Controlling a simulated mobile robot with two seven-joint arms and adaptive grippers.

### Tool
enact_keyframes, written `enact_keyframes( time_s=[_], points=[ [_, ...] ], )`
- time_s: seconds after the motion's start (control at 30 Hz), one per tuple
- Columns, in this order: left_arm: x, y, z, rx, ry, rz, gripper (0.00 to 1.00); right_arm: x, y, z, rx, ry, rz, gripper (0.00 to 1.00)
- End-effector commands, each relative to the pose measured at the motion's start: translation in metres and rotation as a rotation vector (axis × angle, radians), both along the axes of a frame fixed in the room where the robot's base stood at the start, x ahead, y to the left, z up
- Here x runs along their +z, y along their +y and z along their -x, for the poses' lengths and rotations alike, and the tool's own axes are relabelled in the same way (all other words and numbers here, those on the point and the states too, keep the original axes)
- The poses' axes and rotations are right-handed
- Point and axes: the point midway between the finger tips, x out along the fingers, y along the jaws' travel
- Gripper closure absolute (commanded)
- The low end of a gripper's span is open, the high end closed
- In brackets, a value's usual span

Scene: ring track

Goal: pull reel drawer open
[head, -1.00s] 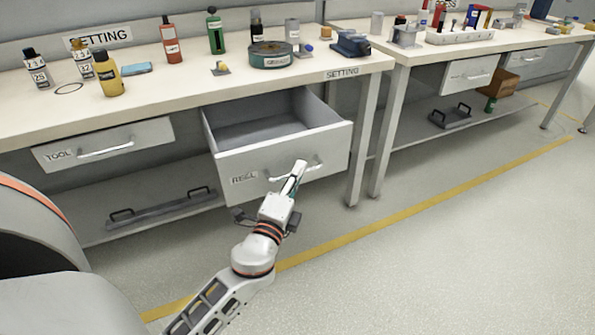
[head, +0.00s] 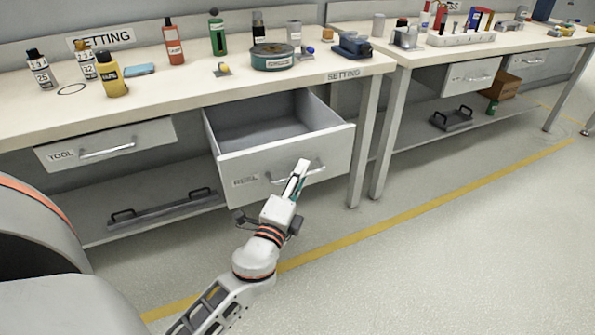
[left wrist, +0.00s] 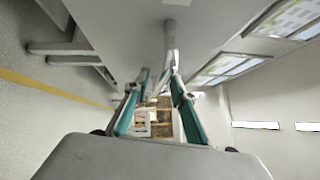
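The reel drawer (head: 241,169) is the pale grey drawer at the right end of the near bench. It is pulled well out, and its empty-looking inside shows in the head view. Its bar handle (head: 316,168) is on the front; the bar also shows in the left wrist view (left wrist: 169,45). My left gripper (head: 302,166) is at the handle. In the left wrist view its teal-padded fingers (left wrist: 160,78) stand apart, with a gap between them, and the bar shows by their tips. Whether a finger touches it I cannot tell. My right gripper is out of view.
The tool drawer (head: 128,142) to the left is shut. The bench top (head: 150,88) holds bottles, a round green tin (head: 272,62) and a blue device (head: 351,46). A bench leg (head: 364,150) stands right of the drawer. The floor in front is clear.

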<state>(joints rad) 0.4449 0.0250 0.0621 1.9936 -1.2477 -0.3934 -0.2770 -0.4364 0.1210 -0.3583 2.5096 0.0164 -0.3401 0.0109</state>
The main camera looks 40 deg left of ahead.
Motion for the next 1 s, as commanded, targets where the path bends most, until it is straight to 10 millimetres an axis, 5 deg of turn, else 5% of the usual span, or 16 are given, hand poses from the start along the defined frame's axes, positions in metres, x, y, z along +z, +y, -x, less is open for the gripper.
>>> enact_keyframes(
  time_s=[0.6,1.0],
  points=[
    [-0.014,-0.037,0.091,-0.001,0.004,0.000,0.75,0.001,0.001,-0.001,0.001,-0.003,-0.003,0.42],
    [-0.016,-0.045,0.110,0.000,0.001,0.001,0.75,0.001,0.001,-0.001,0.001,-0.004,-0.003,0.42]
  ],
)
